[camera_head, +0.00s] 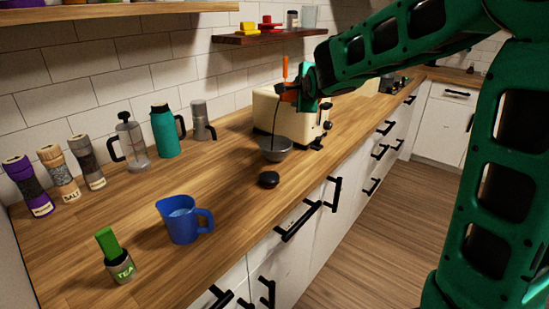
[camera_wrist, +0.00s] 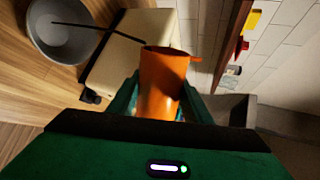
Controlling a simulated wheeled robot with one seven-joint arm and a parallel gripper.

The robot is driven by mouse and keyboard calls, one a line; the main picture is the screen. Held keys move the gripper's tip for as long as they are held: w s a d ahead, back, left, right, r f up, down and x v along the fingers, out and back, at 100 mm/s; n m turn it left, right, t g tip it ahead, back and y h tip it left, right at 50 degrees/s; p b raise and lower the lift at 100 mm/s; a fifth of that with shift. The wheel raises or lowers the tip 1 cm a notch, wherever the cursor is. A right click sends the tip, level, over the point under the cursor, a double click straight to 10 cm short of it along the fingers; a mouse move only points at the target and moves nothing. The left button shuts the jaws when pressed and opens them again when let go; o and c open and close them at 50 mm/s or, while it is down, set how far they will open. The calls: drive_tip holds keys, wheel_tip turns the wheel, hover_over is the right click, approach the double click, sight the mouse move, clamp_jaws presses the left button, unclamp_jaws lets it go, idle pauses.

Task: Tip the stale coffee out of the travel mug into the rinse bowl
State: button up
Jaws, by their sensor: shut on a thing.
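An orange travel mug (camera_head: 289,93) is tipped over, with its mouth toward the lower left. My gripper (camera_head: 301,91) is shut on its body, high above the counter. In the wrist view, the mug (camera_wrist: 162,82) sits between the two fingers of my gripper (camera_wrist: 160,98). A thin dark stream of coffee (camera_head: 275,122) runs from the mug's mouth down into the grey rinse bowl (camera_head: 276,157). The stream (camera_wrist: 92,27) also ends inside the bowl (camera_wrist: 40,42) in the wrist view. How much coffee is left in the mug is hidden.
A cream appliance (camera_head: 263,105) stands right behind the bowl. A teal flask (camera_head: 164,133) is by the wall. A shelf (camera_head: 270,36) hangs above.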

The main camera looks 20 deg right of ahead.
drive_tip(key=shift+a+f+n+p, duration=0.15)
drive_tip(key=shift+f+n+p, duration=0.15)
drive_tip(key=shift+f, duration=0.25)
drive_tip(key=shift+a+f+n+h+p, duration=0.15)
drive_tip(key=shift+f+n+h+p, duration=0.15)
drive_tip(key=shift+n+h+p, duration=0.15)
idle(0.7)
